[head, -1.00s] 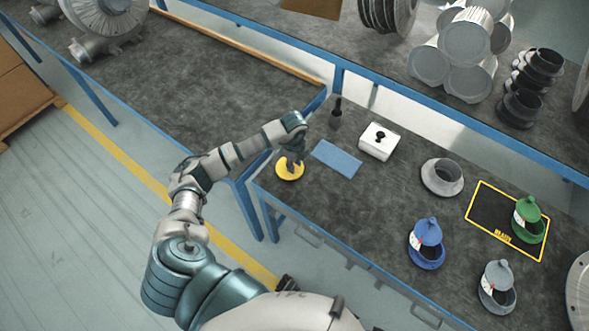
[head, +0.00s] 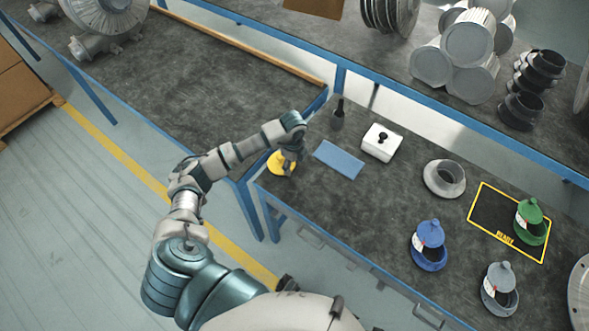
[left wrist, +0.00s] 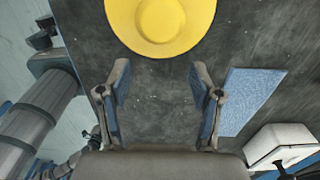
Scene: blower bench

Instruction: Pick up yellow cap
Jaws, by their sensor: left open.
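The yellow cap (head: 279,163) lies on the dark bench top near its left corner. It is a round disc with a raised round middle, and in the left wrist view the cap (left wrist: 160,22) is at the top, partly cut off by the frame edge. My left gripper (head: 289,168) is over the bench at the cap's right side and hides part of it in the head view. In the left wrist view its fingers (left wrist: 158,80) are spread apart with only bare bench between them, and the cap lies beyond the fingertips. My right gripper is not in view.
A blue cloth (head: 339,160) lies right of the cap, with a white box (head: 381,142) with a black knob beyond it. A dark bottle (head: 338,114) stands behind.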

